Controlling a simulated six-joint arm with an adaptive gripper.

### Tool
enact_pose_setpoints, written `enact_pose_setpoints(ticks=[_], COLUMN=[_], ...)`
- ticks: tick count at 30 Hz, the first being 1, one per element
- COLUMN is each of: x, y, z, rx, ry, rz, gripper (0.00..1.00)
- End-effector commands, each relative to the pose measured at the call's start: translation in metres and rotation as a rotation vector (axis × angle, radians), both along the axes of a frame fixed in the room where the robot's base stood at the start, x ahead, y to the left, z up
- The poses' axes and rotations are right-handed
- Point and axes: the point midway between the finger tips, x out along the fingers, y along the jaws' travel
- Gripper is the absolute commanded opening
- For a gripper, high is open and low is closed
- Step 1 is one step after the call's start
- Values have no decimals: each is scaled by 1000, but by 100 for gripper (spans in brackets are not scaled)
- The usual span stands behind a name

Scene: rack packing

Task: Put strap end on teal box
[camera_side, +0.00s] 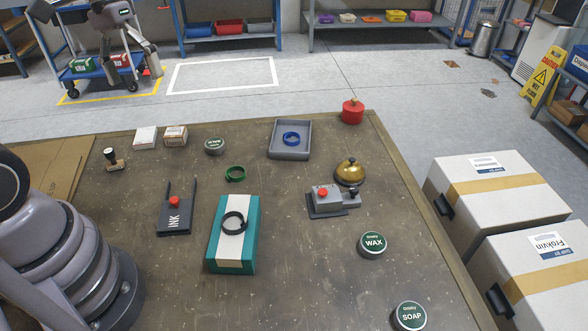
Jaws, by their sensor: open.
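The teal box (250,238) lies near the middle of the table, with a pale band running along its top. A black strap coil (223,226) rests on top of the box, over the pale band. A green coil (235,179) lies on the table just beyond the box. A blue coil (284,139) sits in a grey tray (276,155) farther back. I cannot tell which of these the strap end belongs to. My gripper is out of view; only lower parts of my arm show at the left.
A grey device with a red button (332,200) and a brass bell (348,173) are right. WAX (372,244) and SOAP (409,315) tins sit nearer the right edge. Bare table lies around the box.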

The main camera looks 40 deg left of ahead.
Motion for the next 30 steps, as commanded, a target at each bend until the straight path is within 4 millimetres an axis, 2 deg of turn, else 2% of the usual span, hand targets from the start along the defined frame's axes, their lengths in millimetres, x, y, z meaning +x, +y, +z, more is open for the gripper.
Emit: enact_pose_setpoints(ticks=[1, 4, 9, 12, 30], x=[-15, -39, -70, -79, -84], y=[-1, 2, 8, 11, 12], z=[15, 34, 52, 57, 58], rx=[50, 143, 261, 301, 321], ry=[-93, -249, -453, -521, -554], rz=[-50, -136, -232, -262, -275], gripper=[84, 84, 84, 84, 84])
